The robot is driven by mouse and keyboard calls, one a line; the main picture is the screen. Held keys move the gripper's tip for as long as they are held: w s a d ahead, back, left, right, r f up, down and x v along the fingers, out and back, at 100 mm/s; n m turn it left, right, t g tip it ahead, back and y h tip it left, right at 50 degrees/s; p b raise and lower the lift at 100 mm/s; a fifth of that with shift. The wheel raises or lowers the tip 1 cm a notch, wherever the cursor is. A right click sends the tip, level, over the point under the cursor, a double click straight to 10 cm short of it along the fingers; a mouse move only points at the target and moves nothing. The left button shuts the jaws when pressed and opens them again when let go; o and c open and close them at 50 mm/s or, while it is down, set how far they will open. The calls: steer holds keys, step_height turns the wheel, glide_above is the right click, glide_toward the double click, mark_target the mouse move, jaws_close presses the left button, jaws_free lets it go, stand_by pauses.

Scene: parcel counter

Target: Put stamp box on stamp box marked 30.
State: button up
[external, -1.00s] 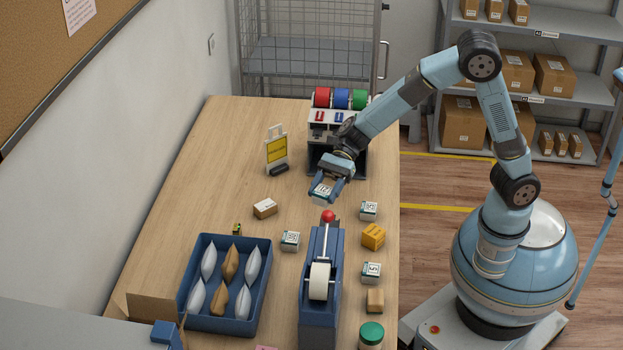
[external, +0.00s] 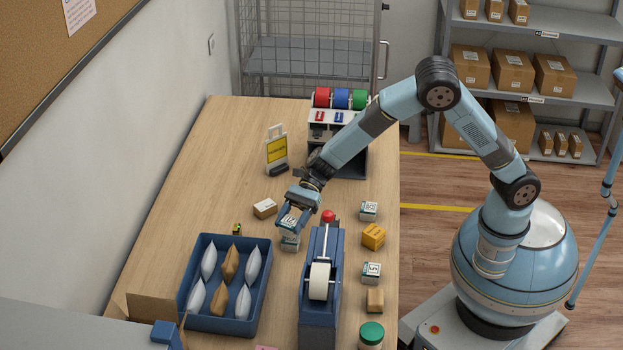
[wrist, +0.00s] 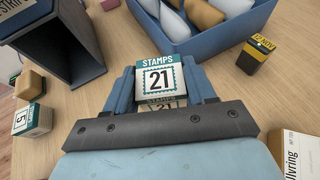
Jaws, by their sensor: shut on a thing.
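My gripper (external: 291,218) is shut on a white and teal stamp box (external: 289,221). In the wrist view the held stamp box (wrist: 160,78) sits between the fingers and reads "STAMPS 21". Two more stamp boxes stand to the right, one at the back (external: 369,211) and one nearer (external: 371,273), which reads 5.
A blue tape dispenser (external: 318,310) with a red knob stands close on the right. A blue tray (external: 207,322) of pouches is at front left. A small carton (external: 264,208), a small dark and yellow box (wrist: 256,55) and a yellow block (external: 373,236) are nearby.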

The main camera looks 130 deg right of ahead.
step_height(320, 180, down, 2)
steer(key=shift+f, duration=0.1)
steer(key=o, duration=1)
steer(key=shift+o, duration=0.2)
